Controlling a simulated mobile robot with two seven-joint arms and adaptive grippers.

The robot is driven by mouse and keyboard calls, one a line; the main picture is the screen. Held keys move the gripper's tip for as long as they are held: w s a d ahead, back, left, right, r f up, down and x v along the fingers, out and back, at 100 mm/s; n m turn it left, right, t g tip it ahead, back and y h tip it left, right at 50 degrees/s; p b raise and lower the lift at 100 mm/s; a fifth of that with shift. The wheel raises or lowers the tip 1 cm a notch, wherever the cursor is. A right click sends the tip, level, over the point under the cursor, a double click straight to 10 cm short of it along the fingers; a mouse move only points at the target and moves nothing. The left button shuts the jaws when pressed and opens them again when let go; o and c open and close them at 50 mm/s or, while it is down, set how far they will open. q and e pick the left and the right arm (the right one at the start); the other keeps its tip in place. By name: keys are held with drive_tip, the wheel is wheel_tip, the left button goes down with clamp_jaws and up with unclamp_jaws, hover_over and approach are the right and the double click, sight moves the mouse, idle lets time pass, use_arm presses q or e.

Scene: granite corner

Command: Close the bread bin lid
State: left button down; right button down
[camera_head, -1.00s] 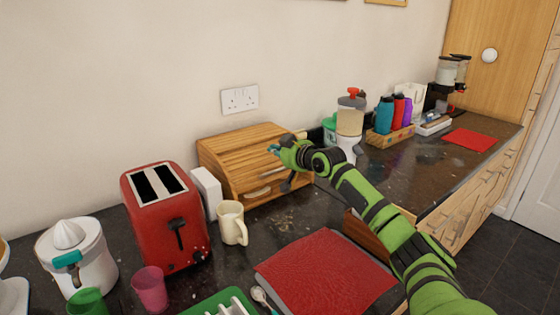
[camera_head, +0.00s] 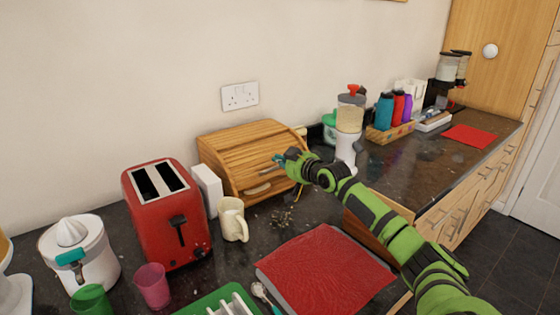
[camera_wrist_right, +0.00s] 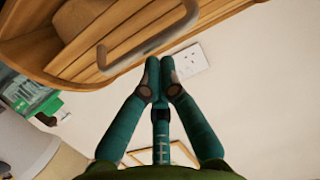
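The wooden bread bin (camera_head: 232,152) stands against the wall, with a slatted roll-top lid (camera_head: 240,140). The lid covers the top and much of the front in the head view; I cannot tell whether a gap is left at its lower edge. A pale handle (camera_head: 258,189) shows low on the front. My right gripper (camera_head: 278,158) is at the front right of the bin. In the right wrist view, its teal fingers (camera_wrist_right: 160,66) are together with nothing between them, close by the metal handle (camera_wrist_right: 150,45); contact is unclear. My left gripper is not in view.
A red toaster (camera_head: 166,215), a white box (camera_head: 207,190) and a cream mug (camera_head: 232,219) stand left of the bin. A blender (camera_head: 348,135) stands to its right.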

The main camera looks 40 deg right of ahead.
drive_tip(key=shift+t, duration=0.7)
drive_tip(key=f+b, duration=0.1)
drive_tip(key=s+f+b, duration=0.2)
drive_tip(key=b, duration=0.1)
drive_tip(key=shift+a+f, duration=0.1)
drive_tip(key=shift+f, duration=0.3)
drive_tip(key=shift+s+f, duration=0.15)
drive_tip(key=shift+s, duration=0.2)
